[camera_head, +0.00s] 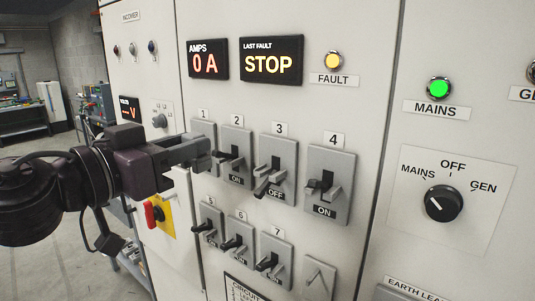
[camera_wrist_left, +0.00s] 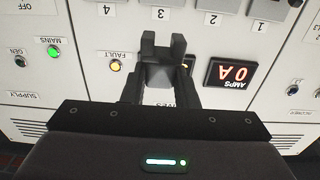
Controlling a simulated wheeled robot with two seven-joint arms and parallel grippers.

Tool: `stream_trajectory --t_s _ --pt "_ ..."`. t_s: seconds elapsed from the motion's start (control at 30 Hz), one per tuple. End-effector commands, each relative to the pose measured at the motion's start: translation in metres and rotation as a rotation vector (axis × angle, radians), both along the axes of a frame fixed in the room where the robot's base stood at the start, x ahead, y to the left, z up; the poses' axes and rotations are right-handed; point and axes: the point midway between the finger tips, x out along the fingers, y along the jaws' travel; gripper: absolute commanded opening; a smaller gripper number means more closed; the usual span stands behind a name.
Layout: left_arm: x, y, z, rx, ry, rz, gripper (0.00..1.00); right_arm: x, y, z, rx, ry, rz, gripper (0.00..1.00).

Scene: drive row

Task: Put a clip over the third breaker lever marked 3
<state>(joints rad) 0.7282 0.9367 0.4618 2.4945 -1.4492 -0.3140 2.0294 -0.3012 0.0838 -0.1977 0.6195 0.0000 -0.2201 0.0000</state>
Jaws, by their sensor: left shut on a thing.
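My left gripper (camera_head: 190,152) reaches in from the left in the head view, in front of breaker 1 (camera_head: 204,128) and partly hiding it. In the left wrist view its fingers are shut on a dark grey clip (camera_wrist_left: 161,72) with two prongs pointing away from the gripper. In the head view the clip is hard to tell from the fingers. Breaker 3 (camera_head: 285,152) sits right of the gripper, apart from it, under a plate marked 3 (camera_head: 279,129). Its lever (camera_head: 265,177) is down and its label reads OFF. My right gripper is not in view.
Breaker 2 (camera_head: 237,143), labelled ON, stands between the gripper and breaker 3. Breaker 4 (camera_head: 343,164), also ON, is to the right. Smaller breakers sit below, including breaker 7 (camera_head: 285,252). A red and yellow switch (camera_head: 166,215) is under my arm.

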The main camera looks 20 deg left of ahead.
Motion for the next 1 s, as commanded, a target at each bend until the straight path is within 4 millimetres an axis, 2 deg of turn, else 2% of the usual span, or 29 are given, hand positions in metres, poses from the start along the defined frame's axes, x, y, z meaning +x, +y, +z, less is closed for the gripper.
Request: stream_trajectory --t_s 0.03,0.17,0.27,0.33,0.8,0.9,1.0 --pt "0.005 -0.004 0.007 -0.008 0.006 -0.007 0.04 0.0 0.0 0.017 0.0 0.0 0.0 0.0" --pt "0.018 -0.009 0.006 -0.009 0.01 -0.004 0.04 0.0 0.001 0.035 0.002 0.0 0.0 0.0" --pt "0.041 -0.017 0.006 -0.008 0.015 -0.004 0.04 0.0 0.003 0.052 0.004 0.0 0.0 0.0" --pt "0.056 -0.022 0.001 -0.008 0.006 -0.003 0.04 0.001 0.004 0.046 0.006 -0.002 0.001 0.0" --pt "0.16 -0.059 0.0 -0.004 0.007 -0.001 0.04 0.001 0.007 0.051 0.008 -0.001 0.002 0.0" --pt "0.175 -0.065 -0.005 -0.001 0.009 0.001 0.04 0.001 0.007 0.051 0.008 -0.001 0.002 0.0" --pt "0.173 -0.064 -0.023 0.001 0.008 0.001 0.04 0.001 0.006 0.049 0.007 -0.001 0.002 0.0"
